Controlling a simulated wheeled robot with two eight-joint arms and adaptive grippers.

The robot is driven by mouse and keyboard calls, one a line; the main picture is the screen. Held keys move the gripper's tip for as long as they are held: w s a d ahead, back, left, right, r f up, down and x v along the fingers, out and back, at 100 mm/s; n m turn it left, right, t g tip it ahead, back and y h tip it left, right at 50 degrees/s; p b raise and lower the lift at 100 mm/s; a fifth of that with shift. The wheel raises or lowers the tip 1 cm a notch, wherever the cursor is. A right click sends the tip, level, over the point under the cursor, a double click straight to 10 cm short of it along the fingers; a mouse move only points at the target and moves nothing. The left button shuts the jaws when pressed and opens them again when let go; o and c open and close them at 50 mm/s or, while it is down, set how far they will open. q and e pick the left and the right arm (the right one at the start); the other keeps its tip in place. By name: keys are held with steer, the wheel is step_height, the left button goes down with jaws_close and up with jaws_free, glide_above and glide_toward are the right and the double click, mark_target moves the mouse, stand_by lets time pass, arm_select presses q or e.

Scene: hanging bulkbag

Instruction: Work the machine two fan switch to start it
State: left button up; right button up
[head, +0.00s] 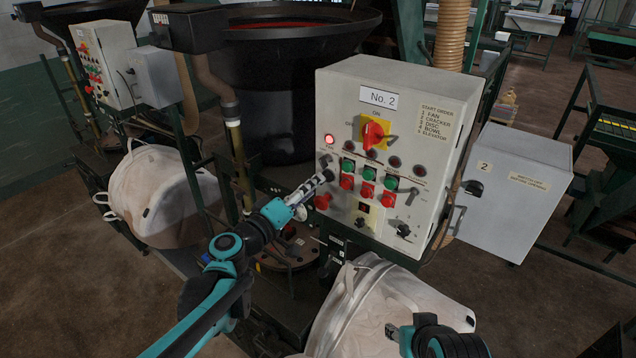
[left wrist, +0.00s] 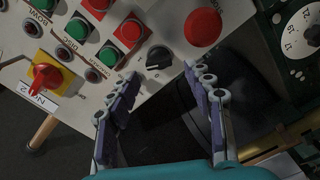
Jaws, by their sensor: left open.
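The No. 2 control box (head: 345,90) is a grey cabinet with a red-and-yellow main switch (head: 372,133), also at the left of the left wrist view (left wrist: 46,76). A small black rotary knob (left wrist: 158,58) sits on the panel beside the green and red buttons; I take it as the fan switch, but its label is not readable. My left gripper (head: 326,176) is at the panel's left side, covering part of it. In the left wrist view its fingers (left wrist: 163,76) are open, with the knob just beyond the tips. My right gripper (head: 393,331) is low, its jaws unclear.
A red mushroom button (head: 322,202) is close below my left gripper. A side box marked 2 (head: 517,190) is right of the panel. A pale bulk bag (head: 350,305) hangs below. Another control box (head: 105,60) and bag (head: 165,195) are at left.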

arm_select(q)
steer(key=shift+v, duration=2.1)
steer(key=shift+s+d+f, duration=0.1)
steer(key=s+a+f+m+g+y+b, duration=0.1)
steer(key=s+f+m+g+y+b, duration=0.2)
steer(key=s+f, duration=0.45)
steer(key=s+a+f+m+g+y+b, duration=0.15)
steer(key=s+f+b, duration=0.35)
steer(key=f, duration=0.5)
steer(key=s+a+f+g+y+b, duration=0.3)
steer(key=s+a+f+y+b, duration=0.2)
steer(key=s+a+f, duration=0.4)
step_height(320, 180, down, 3)
steer(key=shift+s+a+r+y, duration=0.1)
steer(key=shift+s+a+y, duration=0.4)
steer(key=shift+a, duration=0.45)
steer(key=shift+w, duration=0.1)
